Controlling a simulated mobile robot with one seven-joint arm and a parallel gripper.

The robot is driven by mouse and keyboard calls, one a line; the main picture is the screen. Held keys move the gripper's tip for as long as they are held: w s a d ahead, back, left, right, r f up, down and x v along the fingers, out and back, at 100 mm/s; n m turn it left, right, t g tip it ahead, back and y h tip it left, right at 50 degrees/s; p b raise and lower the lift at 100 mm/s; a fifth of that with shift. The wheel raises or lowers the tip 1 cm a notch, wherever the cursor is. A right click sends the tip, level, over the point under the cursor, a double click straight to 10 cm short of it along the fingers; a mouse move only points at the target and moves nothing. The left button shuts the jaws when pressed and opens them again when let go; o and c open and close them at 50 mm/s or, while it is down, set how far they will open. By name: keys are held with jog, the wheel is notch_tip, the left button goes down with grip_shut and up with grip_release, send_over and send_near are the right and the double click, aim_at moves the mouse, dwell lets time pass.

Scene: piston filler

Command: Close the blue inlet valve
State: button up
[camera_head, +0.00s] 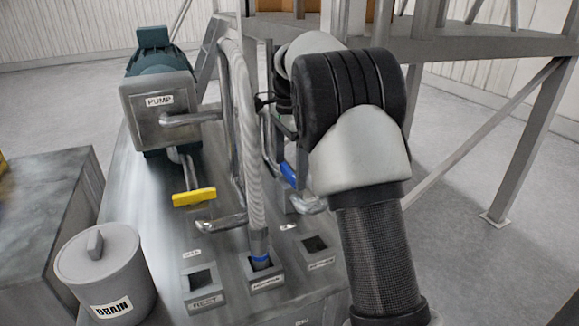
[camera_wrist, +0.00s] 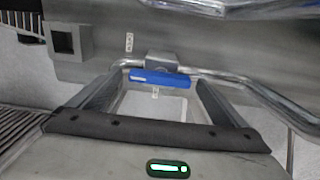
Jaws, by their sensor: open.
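The blue inlet valve handle (camera_head: 289,173) shows just left of my arm in the head view, partly hidden by it. In the wrist view the blue handle (camera_wrist: 160,79) lies crosswise on its grey valve body (camera_wrist: 162,62), on a metal pipe. My gripper (camera_wrist: 161,84) is open, with one finger on each side of the handle's ends. The handle lies near the fingertips; I cannot tell whether either finger touches it. In the head view my gripper (camera_head: 283,130) is mostly hidden behind my own arm.
A yellow valve handle (camera_head: 194,196) sits on the pipe below the pump (camera_head: 158,108). A ribbed hose (camera_head: 247,150) stands in a socket left of my arm. The drain pot (camera_head: 103,272) is at the lower left. A metal platform frame (camera_head: 530,130) rises at the right.

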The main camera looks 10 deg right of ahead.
jog(key=shift+f, duration=0.1)
jog(key=c, duration=1)
jog(key=shift+c, duration=0.2)
jog(key=shift+p, duration=0.3)
jog(key=n+p, duration=0.2)
jog(key=shift+r+n, duration=0.2)
jog(key=shift+n, duration=0.2)
jog(key=n+p, duration=0.3)
jog(key=n, duration=0.3)
jog(key=shift+n, duration=0.3)
jog(key=n+p, duration=0.1)
jog(key=n, duration=0.3)
jog(key=shift+f, duration=0.1)
jog(key=shift+n, duration=2.1)
